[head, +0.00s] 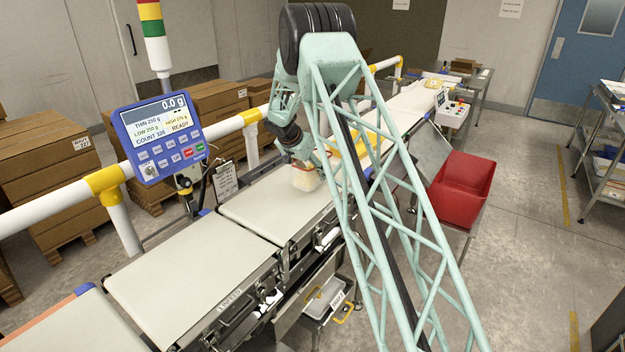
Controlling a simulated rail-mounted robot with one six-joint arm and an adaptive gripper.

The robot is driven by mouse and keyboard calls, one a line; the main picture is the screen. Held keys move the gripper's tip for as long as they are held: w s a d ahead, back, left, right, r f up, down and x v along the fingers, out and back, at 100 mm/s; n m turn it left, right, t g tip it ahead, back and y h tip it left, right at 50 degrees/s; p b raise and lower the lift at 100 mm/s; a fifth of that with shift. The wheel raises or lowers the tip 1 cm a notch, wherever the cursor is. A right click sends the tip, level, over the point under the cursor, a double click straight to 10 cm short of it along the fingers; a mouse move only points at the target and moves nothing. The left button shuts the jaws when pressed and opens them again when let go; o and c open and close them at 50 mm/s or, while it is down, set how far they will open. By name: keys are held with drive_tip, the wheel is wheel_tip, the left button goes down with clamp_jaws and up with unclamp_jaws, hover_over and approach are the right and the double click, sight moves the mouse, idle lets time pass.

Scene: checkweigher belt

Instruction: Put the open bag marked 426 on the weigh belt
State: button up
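A whitish bag with reddish and tan patches (305,179) is low over the far part of a pale belt (262,208). I cannot read a number on it or tell whether it touches the belt. My gripper (318,161) is right at the bag's top, partly hidden behind my lattice arm link. Its fingers are too small and covered to show whether they grip the bag. The nearer pale belt section (190,275), with a label on its front side, is bare. The blue weigh display (160,135) reads 0.0 g and READY.
A white rail with yellow joints (105,182) runs behind the belts. A red bin (463,188) stands to the right. A grey tray (325,298) sits below the belts. A control box with buttons (453,113) is at the far end. Cartons (50,165) are stacked behind the rail.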

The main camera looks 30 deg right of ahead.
sight(313, 168)
drive_tip(key=shift+f, duration=1.7)
drive_tip(key=shift+f+b, duration=0.15)
drive_tip(key=shift+b, duration=0.25)
drive_tip(key=o, duration=0.9)
drive_tip(key=shift+o, duration=0.2)
drive_tip(key=shift+r+p, duration=0.2)
drive_tip(key=shift+p, duration=0.15)
drive_tip(key=shift+v, duration=5.95)
drive_tip(key=shift+s, duration=0.1)
